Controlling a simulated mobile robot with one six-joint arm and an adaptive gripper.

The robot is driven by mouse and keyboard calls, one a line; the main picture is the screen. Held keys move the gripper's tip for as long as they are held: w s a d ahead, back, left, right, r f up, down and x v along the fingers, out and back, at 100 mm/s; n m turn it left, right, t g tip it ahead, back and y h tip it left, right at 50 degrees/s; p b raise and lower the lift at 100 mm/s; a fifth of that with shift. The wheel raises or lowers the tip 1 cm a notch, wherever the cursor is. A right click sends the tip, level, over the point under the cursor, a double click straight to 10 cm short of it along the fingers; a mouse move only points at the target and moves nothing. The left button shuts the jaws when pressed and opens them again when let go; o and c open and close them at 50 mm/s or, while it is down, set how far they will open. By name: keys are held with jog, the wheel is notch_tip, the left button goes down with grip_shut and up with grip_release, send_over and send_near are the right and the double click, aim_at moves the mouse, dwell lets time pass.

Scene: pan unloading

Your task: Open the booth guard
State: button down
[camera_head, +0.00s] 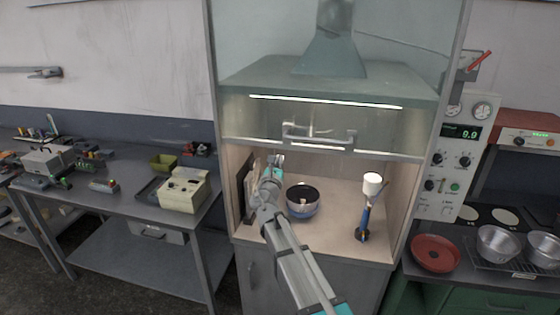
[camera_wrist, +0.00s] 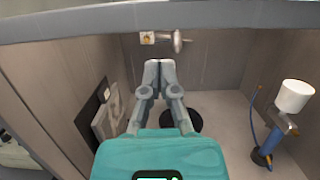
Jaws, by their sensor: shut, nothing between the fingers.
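The booth guard (camera_head: 240,142) is a clear sash across the front of the booth. Its lower rail stands well above the booth floor, leaving a gap beneath. A metal bar handle (camera_head: 318,139) is fixed near the rail. My gripper (camera_head: 277,160) is shut and empty, just below the rail and left of the handle. In the wrist view, the rail (camera_wrist: 80,22) crosses the top, and my shut fingers (camera_wrist: 159,66) point into the booth beneath it. The handle is not clearly visible in the wrist view.
A dark pan (camera_head: 303,208) and a blue stand with a white cup (camera_head: 372,185) are on the booth floor. A control panel (camera_head: 455,150) is to the right. A workbench with a beige box (camera_head: 185,190) is to the left.

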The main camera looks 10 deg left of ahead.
jog(key=b+v, duration=0.1)
jog(key=v, duration=0.8)
jog(key=shift+s+b, duration=0.25)
jog(key=shift+b, duration=0.15)
jog(key=shift+r, duration=0.1)
jog(key=s+d+f+m+g+h+b, duration=0.1)
jog(key=d+f+m+g+h, duration=0.5)
jog(key=d+m, duration=0.55)
jog(key=s+d+f+m+g+h+b, duration=0.15)
jog(key=d+f+m+g, duration=0.45)
jog(key=d, duration=0.9)
jog(key=s+d+f+m+g+y, duration=0.4)
jog(key=s+f+m, duration=0.3)
jog(key=s+m, duration=0.1)
jog(key=s+d+f+m+g+y, duration=0.4)
jog(key=s+f+m, duration=0.3)
jog(key=s+m, duration=0.2)
jog(key=shift+d+f+m+g+b, duration=0.15)
jog(key=shift+d+m+g+b, duration=0.1)
jog(key=shift+m+g+b, duration=0.25)
jog(key=shift+s, duration=0.1)
